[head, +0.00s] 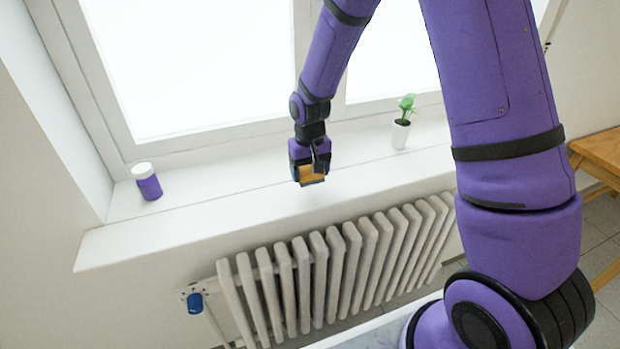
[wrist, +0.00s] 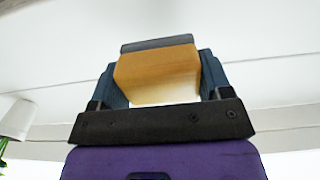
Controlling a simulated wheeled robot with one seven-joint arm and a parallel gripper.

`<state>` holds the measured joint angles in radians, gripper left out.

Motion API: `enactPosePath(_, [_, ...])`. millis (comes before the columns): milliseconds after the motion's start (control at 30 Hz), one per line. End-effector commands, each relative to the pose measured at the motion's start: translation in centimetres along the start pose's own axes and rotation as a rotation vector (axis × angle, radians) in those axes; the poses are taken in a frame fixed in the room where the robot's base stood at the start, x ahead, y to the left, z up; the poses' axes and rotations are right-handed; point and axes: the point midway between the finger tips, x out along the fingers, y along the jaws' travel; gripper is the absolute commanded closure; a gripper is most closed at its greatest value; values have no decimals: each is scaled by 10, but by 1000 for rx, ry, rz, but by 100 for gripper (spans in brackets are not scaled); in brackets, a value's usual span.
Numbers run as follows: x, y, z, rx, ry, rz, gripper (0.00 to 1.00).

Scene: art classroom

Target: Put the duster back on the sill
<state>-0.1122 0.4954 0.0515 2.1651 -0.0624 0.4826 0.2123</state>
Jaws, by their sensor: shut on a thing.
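The duster (head: 311,175) is a small block with an orange-brown body and a dark edge. My gripper (head: 313,168) is shut on it, in front of the window and over the white sill (head: 230,204) in the head view. In the wrist view the duster (wrist: 158,72) sits between the two fingers of my gripper (wrist: 160,85), with its dark grey strip at the far end. I cannot tell whether the duster touches the sill or hangs above it.
A purple jar with a white lid (head: 147,182) stands at the sill's left end. A small potted plant (head: 402,124) stands on the sill right of my gripper. Bare sill lies between them. A radiator (head: 335,262) is below, and a wooden stool or table (head: 597,155) is at right.

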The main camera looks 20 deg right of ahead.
Motion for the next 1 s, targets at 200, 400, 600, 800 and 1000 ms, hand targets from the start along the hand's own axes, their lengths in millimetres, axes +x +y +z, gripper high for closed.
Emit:
enactPosePath(200, [2,5,-13,1,1,0,66])
enactPosePath(400, [31,4,-12,0,-4,0,66])
enactPosePath(600, [36,4,-12,1,0,0,66])
enactPosePath(800, [38,4,-12,0,-1,0,66])
enactPosePath(1000, [39,4,-12,1,0,0,3])
